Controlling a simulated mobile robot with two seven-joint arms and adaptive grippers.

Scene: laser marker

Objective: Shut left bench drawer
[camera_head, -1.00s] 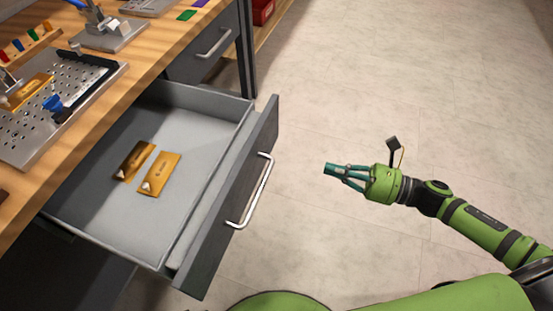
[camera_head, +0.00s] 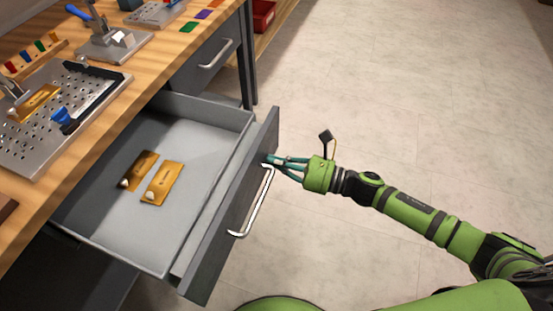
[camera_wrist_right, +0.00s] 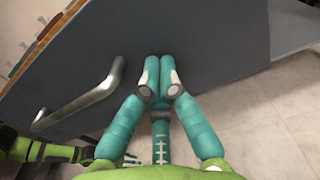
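The left bench drawer (camera_head: 232,205) is pulled well out from under the wooden bench, its grey front facing right. Two brass plates with white tags (camera_head: 138,170) lie inside it. Its silver bar handle (camera_head: 254,205) is on the front. My right gripper (camera_head: 270,159) is at the drawer front, just above the handle's far end. In the right wrist view the teal fingers (camera_wrist_right: 157,80) are together with nothing between them, close against the grey drawer front (camera_wrist_right: 190,45), with the handle (camera_wrist_right: 85,100) to their left. I cannot tell whether they touch it.
The bench top (camera_head: 150,75) carries a perforated plate (camera_head: 50,120), a clamp stand and coloured tags. Another drawer (camera_head: 205,60) further back is closed. A red bin (camera_head: 263,14) stands beyond. The floor to the right is clear.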

